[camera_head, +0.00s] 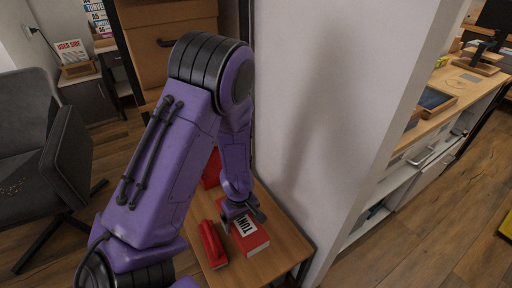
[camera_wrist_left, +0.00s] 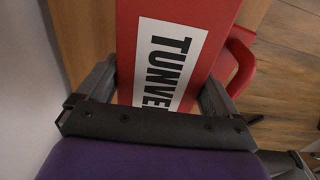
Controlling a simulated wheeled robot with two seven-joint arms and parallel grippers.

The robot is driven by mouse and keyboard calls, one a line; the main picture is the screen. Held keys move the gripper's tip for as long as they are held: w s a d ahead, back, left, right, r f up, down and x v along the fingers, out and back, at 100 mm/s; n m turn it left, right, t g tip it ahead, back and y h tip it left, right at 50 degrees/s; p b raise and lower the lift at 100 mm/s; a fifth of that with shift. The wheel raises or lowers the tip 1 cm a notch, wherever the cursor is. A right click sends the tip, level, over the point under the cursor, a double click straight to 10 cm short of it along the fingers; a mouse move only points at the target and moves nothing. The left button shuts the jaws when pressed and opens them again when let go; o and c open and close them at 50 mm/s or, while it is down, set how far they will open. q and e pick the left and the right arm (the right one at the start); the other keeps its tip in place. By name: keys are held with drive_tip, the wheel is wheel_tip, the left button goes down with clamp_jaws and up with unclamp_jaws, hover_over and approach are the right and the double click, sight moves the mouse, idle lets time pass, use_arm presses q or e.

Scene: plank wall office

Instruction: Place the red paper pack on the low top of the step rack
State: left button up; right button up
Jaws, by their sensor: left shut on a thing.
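The red paper pack (camera_head: 254,240) has a white label with dark letters. It is at the low wooden top (camera_head: 288,236), which I take for the step rack's, close to the white wall; I cannot tell if it rests there or hangs just above. My left gripper (camera_head: 241,214) reaches down over the pack and is shut on it. In the left wrist view the pack (camera_wrist_left: 178,22) lies between the two fingers (camera_wrist_left: 155,92), with its label facing the camera. My arm hides part of the rack. My right gripper is not in view.
A red object (camera_head: 212,245) lies on the wooden top left of the pack, and another red thing (camera_head: 211,170) shows behind my arm. The white wall (camera_head: 320,110) stands close on the right. A grey chair (camera_head: 40,150) is at left.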

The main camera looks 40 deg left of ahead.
use_arm(q)
drive_tip(key=w+d+f, duration=0.1)
drive_tip(key=w+f, duration=0.1)
drive_tip(key=f, duration=0.1)
drive_tip(key=w+d+f+b, duration=0.1)
drive_tip(key=f, duration=0.1)
drive_tip(key=shift+d, duration=0.3)
drive_tip(key=f, duration=0.2)
drive_tip(key=f+b, duration=0.1)
drive_tip(key=f, duration=0.1)
drive_tip(key=shift+w+d, duration=0.3)
drive_tip(key=shift+w, duration=0.05)
drive_tip(key=shift+s, duration=0.1)
drive_tip(key=o, duration=1)
drive_tip(key=shift+f, duration=0.1)
drive_tip(key=shift+o, duration=0.2)
wheel_tip(320, 180, up, 12)
drive_tip(key=p, duration=0.3)
drive_tip(key=shift+r, duration=0.2)
